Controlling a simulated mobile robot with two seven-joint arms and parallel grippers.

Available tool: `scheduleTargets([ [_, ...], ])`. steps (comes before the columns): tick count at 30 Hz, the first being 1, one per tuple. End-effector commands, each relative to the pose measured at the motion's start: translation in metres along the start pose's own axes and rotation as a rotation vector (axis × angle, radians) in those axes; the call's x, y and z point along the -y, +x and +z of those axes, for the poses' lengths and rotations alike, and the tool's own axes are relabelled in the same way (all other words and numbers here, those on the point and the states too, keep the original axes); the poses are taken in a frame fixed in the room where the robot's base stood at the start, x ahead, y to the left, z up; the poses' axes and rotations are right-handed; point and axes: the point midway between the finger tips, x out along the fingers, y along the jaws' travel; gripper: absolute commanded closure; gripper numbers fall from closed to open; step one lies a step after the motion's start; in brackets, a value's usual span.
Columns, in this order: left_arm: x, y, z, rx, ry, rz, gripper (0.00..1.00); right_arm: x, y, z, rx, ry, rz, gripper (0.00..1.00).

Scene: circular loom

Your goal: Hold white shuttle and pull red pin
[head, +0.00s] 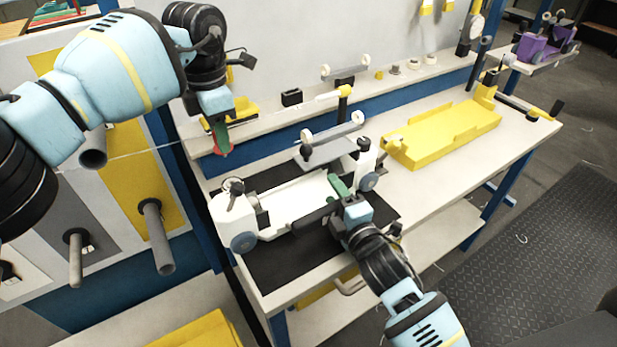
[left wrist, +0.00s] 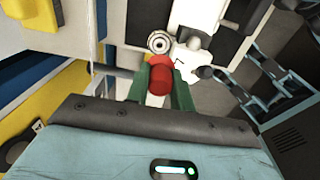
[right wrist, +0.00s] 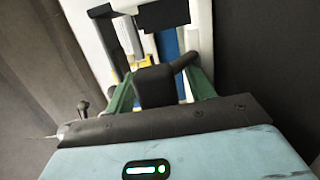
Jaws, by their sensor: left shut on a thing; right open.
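The white shuttle (head: 290,203) lies on a black mat on the bench; its left end also shows in the left wrist view (left wrist: 198,22). My left gripper (head: 220,140) is shut on the red pin (left wrist: 160,76), whose red end shows below the fingers in the head view (head: 222,153). It is above and behind the shuttle's left end, apparently clear of it. My right gripper (head: 341,187) is open over the shuttle's front right side. In the right wrist view, its green fingers stand on either side of a black handle (right wrist: 154,87); contact cannot be told.
A yellow tray-like block (head: 445,132) is on the bench to the right. A raised shelf with small parts runs along the back. A thin thread crosses near my left gripper. Grey pegs (head: 158,237) stick out of a panel at left. A purple shuttle (head: 545,42) stands far right.

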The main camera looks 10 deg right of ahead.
Motion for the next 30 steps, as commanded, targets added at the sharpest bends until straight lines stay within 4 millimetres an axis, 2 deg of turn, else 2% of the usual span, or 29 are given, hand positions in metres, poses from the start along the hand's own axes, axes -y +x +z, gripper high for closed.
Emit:
scheduleTargets([
  [7, 0.0, 0.0, 0.0, 0.0, 0.0, 0.0, 1.0, 0.002, -0.013, 0.0, 0.0, 0.0, -0.003, 0.46],
  [21, 0.0, 0.0, 0.0, 0.0, 0.0, 0.0, 1.0, 0.001, -0.095, 0.0, 0.0, 0.0, -0.003, 0.46],
  [30, 0.0, 0.0, 0.0, 0.0, 0.0, 0.0, 1.0, 0.0, -0.119, 0.0, 0.0, 0.0, 0.0, 0.46],
])
